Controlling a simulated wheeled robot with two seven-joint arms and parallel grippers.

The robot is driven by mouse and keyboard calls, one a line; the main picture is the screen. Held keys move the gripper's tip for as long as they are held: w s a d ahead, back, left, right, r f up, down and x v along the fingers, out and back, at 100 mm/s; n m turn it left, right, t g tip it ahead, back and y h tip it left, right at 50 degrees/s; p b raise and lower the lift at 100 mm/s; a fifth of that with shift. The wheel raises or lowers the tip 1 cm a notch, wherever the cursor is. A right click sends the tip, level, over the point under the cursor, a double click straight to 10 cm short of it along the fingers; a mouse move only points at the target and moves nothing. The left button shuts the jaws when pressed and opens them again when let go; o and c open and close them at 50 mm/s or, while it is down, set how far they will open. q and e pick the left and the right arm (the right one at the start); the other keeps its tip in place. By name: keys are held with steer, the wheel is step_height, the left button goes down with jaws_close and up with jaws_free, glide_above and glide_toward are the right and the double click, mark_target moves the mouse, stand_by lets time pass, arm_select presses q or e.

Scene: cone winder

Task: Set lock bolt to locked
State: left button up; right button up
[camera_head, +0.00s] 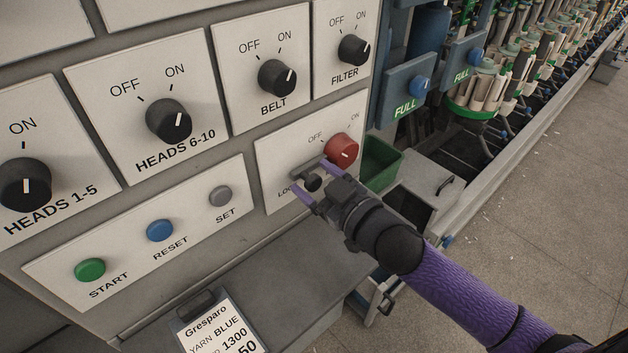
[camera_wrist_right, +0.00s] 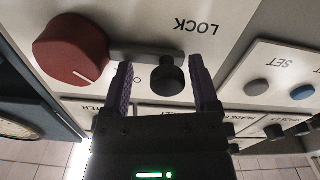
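The lock bolt is a grey bar (camera_head: 307,169) with a black knob (camera_head: 313,183) on a white plate lettered LOCK, just left of a red rotary knob (camera_head: 341,150). In the right wrist view, which is turned over, the bar (camera_wrist_right: 146,54) reaches toward the red knob (camera_wrist_right: 72,48), and the black bolt knob (camera_wrist_right: 173,79) hangs below it. My right gripper (camera_head: 317,178) is open, with one purple finger on each side of the bolt knob. Its fingers (camera_wrist_right: 161,82) show gaps to the knob, wider on the left. My left gripper is out of view.
Rotary knobs for HEADS 6-10 (camera_head: 169,120), BELT (camera_head: 277,77) and FILTER (camera_head: 354,49) sit above. START, RESET and SET (camera_head: 221,195) buttons are to the left. A grey shelf (camera_head: 290,275) juts out below, and a green bin (camera_head: 380,163) stands right of the panel.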

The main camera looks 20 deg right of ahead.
steer(key=shift+a, duration=0.1)
steer(key=shift+s, duration=0.1)
steer(key=v, duration=1)
steer(key=shift+p, duration=0.45)
